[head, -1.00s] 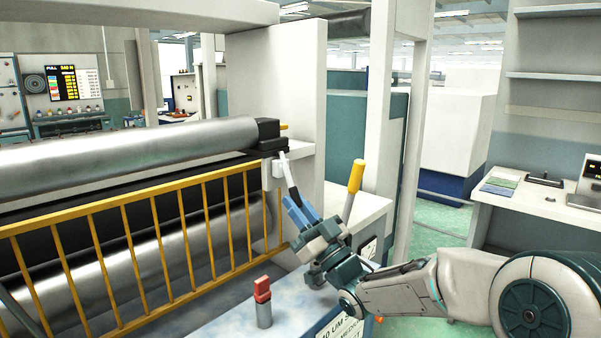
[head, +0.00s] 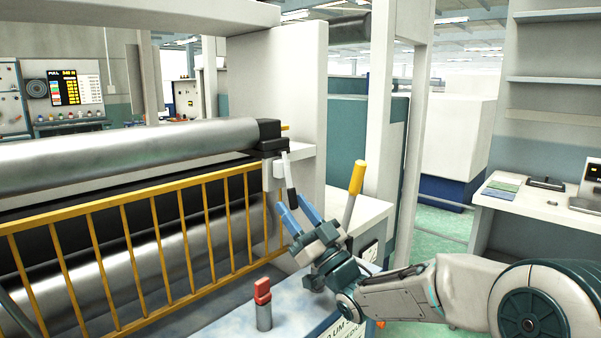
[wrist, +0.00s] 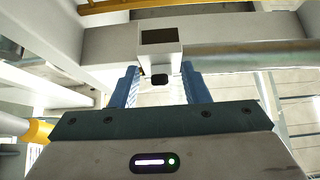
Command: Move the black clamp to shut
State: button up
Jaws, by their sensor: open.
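The black clamp (head: 290,196) shows in the head view as a lever with a pale upper part and a black grip hanging down beside the right end of the rollers. In the wrist view its black end (wrist: 160,80) shows between the fingers, below a white housing with a dark face (wrist: 160,37). My gripper (head: 291,201) is open, with one blue finger on each side of the grip. I cannot tell whether either finger touches it. The fingers also show apart in the wrist view (wrist: 159,72).
A yellow-handled lever (head: 356,178) stands just right of my gripper. A yellow guard rail (head: 150,198) fronts the large rollers (head: 130,145) at left. A red-topped switch (head: 263,291) stands on the ledge below. A white post (head: 385,130) rises behind.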

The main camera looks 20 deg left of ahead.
jog(key=b+v, duration=0.4)
jog(key=v, duration=0.2)
jog(key=shift+d+f, duration=0.15)
jog(key=v, duration=1.4)
jog(key=w+d+r+m+t+h+p, duration=0.35)
jog(key=w+h+p, duration=0.35)
jog(key=h, duration=0.4)
jog(key=s+d+r+m+h+p, duration=0.1)
jog(key=d+r+m+h+p, duration=0.35)
jog(key=d+h+p, duration=0.55)
jog(key=s+d+r+m+g+h+p, duration=0.1)
jog(key=s+d+g+p, duration=0.4)
jog(key=s, duration=0.6)
jog(key=s+d+r+m+g+h+p, duration=0.1)
jog(key=s+d+r+m+g+p, duration=0.3)
jog(key=s, duration=0.7)
jog(key=shift+s+d+r+m+g+h+p, duration=0.3)
jog(key=shift+s+d+g+p, duration=0.1)
jog(key=shift+d+g+p, duration=0.4)
